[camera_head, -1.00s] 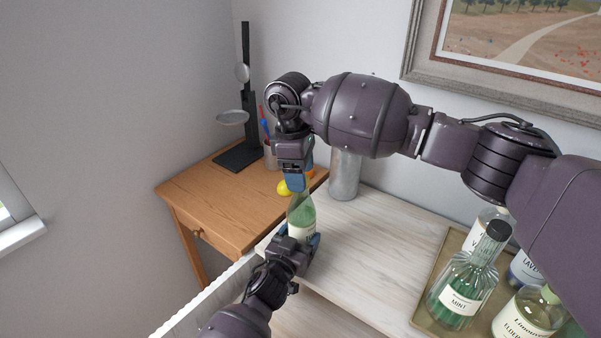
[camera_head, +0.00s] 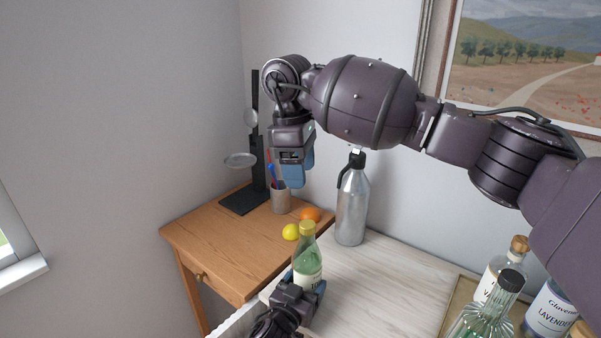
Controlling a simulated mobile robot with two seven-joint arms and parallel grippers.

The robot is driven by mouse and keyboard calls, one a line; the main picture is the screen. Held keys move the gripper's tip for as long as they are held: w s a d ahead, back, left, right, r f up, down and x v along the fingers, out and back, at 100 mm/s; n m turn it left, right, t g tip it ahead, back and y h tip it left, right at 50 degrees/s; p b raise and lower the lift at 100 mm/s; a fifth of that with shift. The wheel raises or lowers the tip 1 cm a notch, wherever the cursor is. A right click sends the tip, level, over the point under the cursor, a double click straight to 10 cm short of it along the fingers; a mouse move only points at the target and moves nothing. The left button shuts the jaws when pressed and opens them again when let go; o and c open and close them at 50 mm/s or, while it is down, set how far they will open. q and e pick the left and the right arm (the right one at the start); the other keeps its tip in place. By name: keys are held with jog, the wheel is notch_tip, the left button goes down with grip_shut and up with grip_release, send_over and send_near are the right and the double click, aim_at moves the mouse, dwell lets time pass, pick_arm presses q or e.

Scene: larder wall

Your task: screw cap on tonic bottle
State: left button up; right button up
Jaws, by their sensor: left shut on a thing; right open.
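The tonic bottle (camera_head: 308,266) is green glass with a pale label and stands upright at the near left edge of the pale counter. A gold cap (camera_head: 307,228) sits on its neck; I cannot tell how tightly it is seated. My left gripper (camera_head: 304,290) is shut on the bottle's lower body and hides its base. My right gripper (camera_head: 294,180) points down above and slightly left of the cap, open and apart from it, with nothing seen between its blue fingers.
A steel flask (camera_head: 351,205) stands right behind the bottle. A wooden table (camera_head: 225,240) holds a lemon (camera_head: 291,232), an orange (camera_head: 310,214), a pen cup (camera_head: 281,200) and a black stand (camera_head: 257,140). A tray (camera_head: 452,308) of bottles is at the lower right.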

pick_arm(q)
jog(key=o, duration=1.7)
jog(key=shift+o, duration=0.2)
jog(key=v, duration=1)
jog(key=shift+s, duration=0.35)
jog(key=shift+a, duration=0.15)
